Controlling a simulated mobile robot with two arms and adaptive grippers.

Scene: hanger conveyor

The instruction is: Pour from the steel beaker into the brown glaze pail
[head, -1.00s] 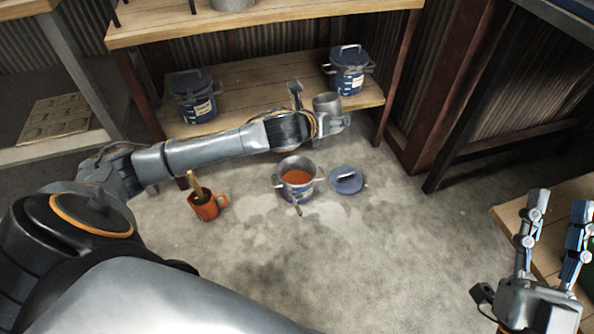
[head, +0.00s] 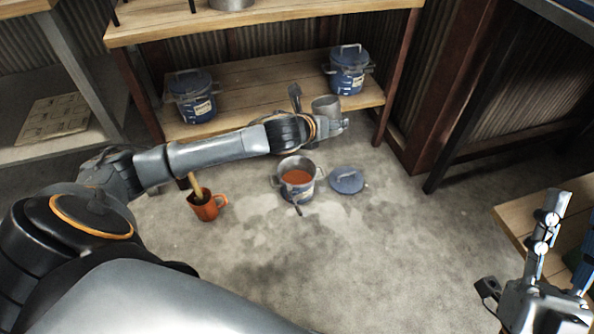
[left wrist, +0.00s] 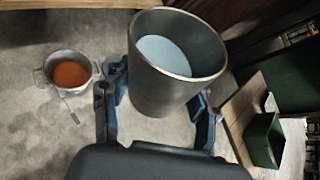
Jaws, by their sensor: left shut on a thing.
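The steel beaker (head: 326,106) is upright in my left gripper (head: 336,124), above and beyond the pail in the head view. In the left wrist view the beaker (left wrist: 165,90) holds pale blue liquid, with the fingers of my left gripper (left wrist: 160,95) shut around it. The open glaze pail (head: 297,190) stands on the floor with orange-brown glaze inside and a handle leaning at its front. It also shows in the left wrist view (left wrist: 70,75), left of the beaker. My right gripper (head: 563,235) is open and empty at the lower right, partly cut off.
A blue lid (head: 347,181) lies right of the pail. An orange mug (head: 206,206) with a brush stands left of it. Two lidded blue pails (head: 194,97) (head: 348,71) stand on the lower wooden shelf (head: 255,90). A wooden bench (head: 515,222) is at right. The front floor is clear.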

